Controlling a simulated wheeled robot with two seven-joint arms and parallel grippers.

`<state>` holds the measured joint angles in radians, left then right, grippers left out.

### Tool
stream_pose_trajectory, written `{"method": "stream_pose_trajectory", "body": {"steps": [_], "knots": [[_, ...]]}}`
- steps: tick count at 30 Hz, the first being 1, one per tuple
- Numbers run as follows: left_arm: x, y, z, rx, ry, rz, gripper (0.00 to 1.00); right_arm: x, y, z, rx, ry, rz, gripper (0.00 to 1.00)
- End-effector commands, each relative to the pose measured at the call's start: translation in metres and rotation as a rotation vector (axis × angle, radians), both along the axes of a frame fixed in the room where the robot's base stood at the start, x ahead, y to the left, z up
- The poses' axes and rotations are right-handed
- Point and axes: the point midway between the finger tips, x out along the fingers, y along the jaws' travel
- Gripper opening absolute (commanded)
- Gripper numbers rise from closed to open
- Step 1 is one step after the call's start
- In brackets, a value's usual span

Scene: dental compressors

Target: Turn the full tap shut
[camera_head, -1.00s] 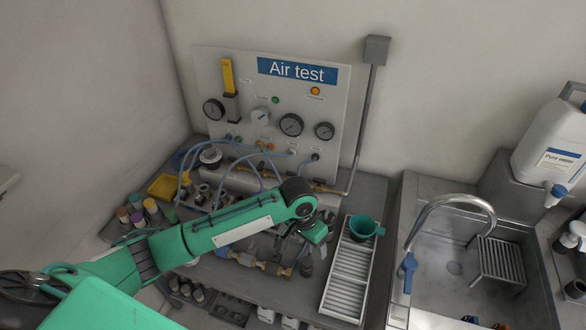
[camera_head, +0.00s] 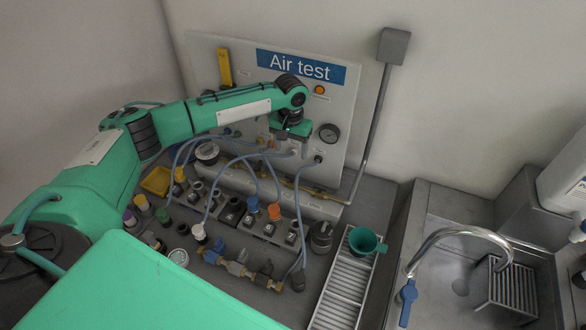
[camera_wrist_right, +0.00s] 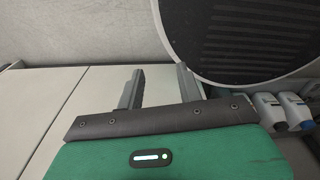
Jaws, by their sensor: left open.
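My left gripper (camera_head: 289,141) is open, pointing down in front of the Air test panel (camera_head: 353,108). Its hand hides the middle of the panel, including the white knob and a gauge there. A brass pipe row with small fittings (camera_head: 290,184) runs along the panel's foot, just below the gripper. Brass valve bodies with blue parts (camera_head: 237,268) lie at the bench front. I cannot tell which of these is the full tap. My right gripper (camera_wrist_right: 160,88) shows in the right wrist view, its fingers apart with nothing between them.
Blue hoses (camera_head: 240,158) loop from the panel to a row of fittings on the bench. A green cup (camera_head: 364,241) stands on a slatted rack (camera_head: 342,290). A sink with a curved faucet (camera_head: 461,234) is at the right. A large dark round thing (camera_wrist_right: 245,35) is near the right gripper.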

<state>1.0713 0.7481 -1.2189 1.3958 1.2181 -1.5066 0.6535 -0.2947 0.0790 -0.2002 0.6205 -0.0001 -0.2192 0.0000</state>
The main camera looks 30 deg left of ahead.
Motion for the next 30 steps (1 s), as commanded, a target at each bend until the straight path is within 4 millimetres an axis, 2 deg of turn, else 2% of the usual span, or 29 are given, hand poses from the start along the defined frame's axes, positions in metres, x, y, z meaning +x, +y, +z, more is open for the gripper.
{"method": "stream_pose_trajectory", "body": {"steps": [1, 3, 6, 8, 15, 21, 30], "knots": [[-0.001, 0.0, -0.007, 0.001, 0.004, 0.0, 0.65, -0.014, -0.001, 0.006, -0.001, 0.018, 0.0, 0.36], [-0.001, 0.0, -0.022, 0.001, 0.005, 0.001, 0.65, -0.027, -0.001, 0.011, -0.003, 0.035, 0.0, 0.36], [-0.001, -0.001, -0.044, 0.001, 0.004, 0.001, 0.65, -0.033, -0.002, 0.018, -0.003, 0.042, 0.0, 0.36], [-0.001, 0.0, -0.058, 0.002, 0.004, -0.001, 0.65, -0.03, -0.001, 0.023, -0.003, 0.038, 0.0, 0.36], [0.0, -0.001, -0.099, 0.001, 0.003, 0.0, 0.65, 0.01, 0.001, 0.035, 0.001, -0.015, 0.0, 0.36], [0.0, 0.0, -0.113, 0.0, 0.0, 0.0, 0.65, 0.005, 0.0, 0.037, 0.001, -0.007, 0.0, 0.36], [0.0, 0.0, -0.115, 0.0, 0.0, -0.001, 0.64, -0.013, -0.001, 0.036, -0.001, 0.016, 0.0, 0.36]]}}
